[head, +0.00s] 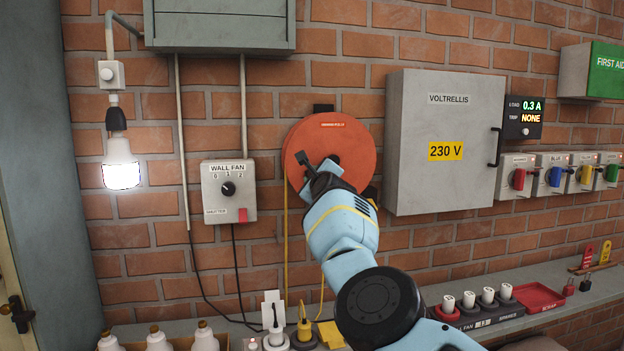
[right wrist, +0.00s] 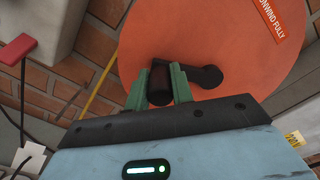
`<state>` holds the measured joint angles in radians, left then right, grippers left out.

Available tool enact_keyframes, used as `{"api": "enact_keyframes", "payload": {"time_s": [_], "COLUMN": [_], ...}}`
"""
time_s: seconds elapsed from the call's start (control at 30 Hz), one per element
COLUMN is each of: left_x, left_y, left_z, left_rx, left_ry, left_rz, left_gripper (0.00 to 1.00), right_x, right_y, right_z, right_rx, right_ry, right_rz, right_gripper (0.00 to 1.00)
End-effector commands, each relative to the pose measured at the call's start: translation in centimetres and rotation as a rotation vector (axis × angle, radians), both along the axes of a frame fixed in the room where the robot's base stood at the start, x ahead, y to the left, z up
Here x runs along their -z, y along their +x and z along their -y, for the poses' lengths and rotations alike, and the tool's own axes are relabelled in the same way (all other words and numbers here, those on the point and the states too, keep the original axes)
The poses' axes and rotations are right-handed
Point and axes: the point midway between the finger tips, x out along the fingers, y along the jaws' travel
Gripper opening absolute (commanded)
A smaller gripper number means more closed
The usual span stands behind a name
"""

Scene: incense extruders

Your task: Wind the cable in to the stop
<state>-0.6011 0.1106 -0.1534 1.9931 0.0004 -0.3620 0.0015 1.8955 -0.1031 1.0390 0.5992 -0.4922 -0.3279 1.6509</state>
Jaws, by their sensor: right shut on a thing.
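The orange cable reel (head: 352,140) is mounted on the brick wall. Its black crank is partly hidden behind my right gripper. My right gripper (head: 318,180) is at the reel's left-centre, shut on the crank handle. In the right wrist view the green fingers (right wrist: 160,92) stand either side of the dark crank handle (right wrist: 160,76), and the crank arm reaches right to the hub. The yellow cable (head: 286,240) hangs straight down from the reel's left side toward the shelf; it also shows in the right wrist view (right wrist: 97,92). My left gripper is not in view.
A wall fan switch box (head: 228,192) is left of the reel, and a grey 230 V cabinet (head: 440,185) is close on its right. A lit bulb (head: 120,165) hangs at left.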

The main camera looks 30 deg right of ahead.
Motion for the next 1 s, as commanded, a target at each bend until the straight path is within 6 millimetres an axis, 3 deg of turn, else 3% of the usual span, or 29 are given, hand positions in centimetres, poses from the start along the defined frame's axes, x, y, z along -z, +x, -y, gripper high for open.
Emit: {"api": "enact_keyframes", "payload": {"time_s": [0.43, 0.47, 0.6, 1.0], "left_x": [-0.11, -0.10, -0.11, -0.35], "left_y": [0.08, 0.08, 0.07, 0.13], "left_z": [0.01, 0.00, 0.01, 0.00], "left_rx": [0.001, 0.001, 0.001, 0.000], "left_ry": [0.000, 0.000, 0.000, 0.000], "left_rz": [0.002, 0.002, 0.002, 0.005], "left_gripper": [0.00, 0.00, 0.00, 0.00], "right_x": [-0.17, -0.17, -0.15, -0.20], "right_y": [-0.02, -0.02, -0.02, -0.21], "right_z": [0.03, 0.03, 0.04, 0.00], "right_rx": [0.000, 0.000, 0.001, 0.001], "right_ry": [0.009, 0.009, 0.010, 0.010], "right_rz": [0.004, 0.004, 0.003, 0.003], "right_gripper": [0.00, 0.24, 0.43, 0.45]}}
